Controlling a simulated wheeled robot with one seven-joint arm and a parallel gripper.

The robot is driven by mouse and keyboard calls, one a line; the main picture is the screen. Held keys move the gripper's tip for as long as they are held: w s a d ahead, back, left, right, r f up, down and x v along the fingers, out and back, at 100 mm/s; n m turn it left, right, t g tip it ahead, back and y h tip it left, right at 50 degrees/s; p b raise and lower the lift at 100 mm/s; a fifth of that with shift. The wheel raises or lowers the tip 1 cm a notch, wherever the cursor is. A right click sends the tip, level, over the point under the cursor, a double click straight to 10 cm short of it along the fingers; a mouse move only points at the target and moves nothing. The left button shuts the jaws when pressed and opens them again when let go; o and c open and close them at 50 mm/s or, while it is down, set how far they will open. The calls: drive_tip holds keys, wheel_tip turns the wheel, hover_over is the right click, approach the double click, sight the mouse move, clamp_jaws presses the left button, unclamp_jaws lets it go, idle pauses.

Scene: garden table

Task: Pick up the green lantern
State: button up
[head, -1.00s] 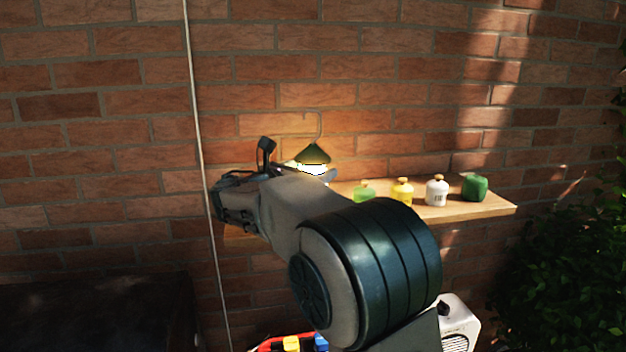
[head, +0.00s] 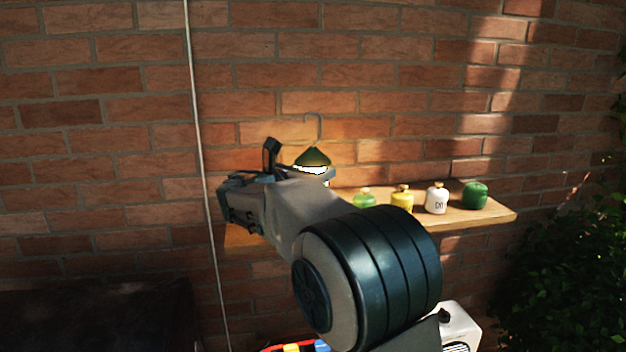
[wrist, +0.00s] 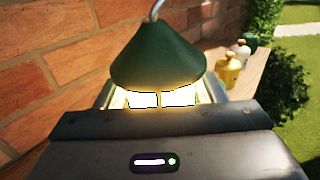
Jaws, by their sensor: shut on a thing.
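The green lantern (head: 313,157) has a dark green cone top, a grey hook handle and a bright glowing body. In the head view it stands out behind my arm, in front of the brick wall, and its lower part is hidden. In the wrist view the lantern (wrist: 158,58) is upright and close, right beyond my gripper. My gripper (wrist: 160,100) is shut on the lantern's lit body; its fingers are mostly hidden by the gripper housing and the glow. Whether the lantern's base touches the shelf cannot be seen.
A wooden shelf (head: 488,216) runs along the brick wall. On it stand a light green bottle (head: 364,198), a yellow bottle (head: 402,199), a white bottle (head: 437,199) and a dark green one (head: 475,195), right of the lantern. A thin pale cable (head: 201,150) hangs at left.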

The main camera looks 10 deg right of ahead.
sight(312, 114)
wheel_tip(312, 114, up, 17)
drive_tip(key=shift+f, duration=0.1)
drive_tip(key=shift+a, duration=0.1)
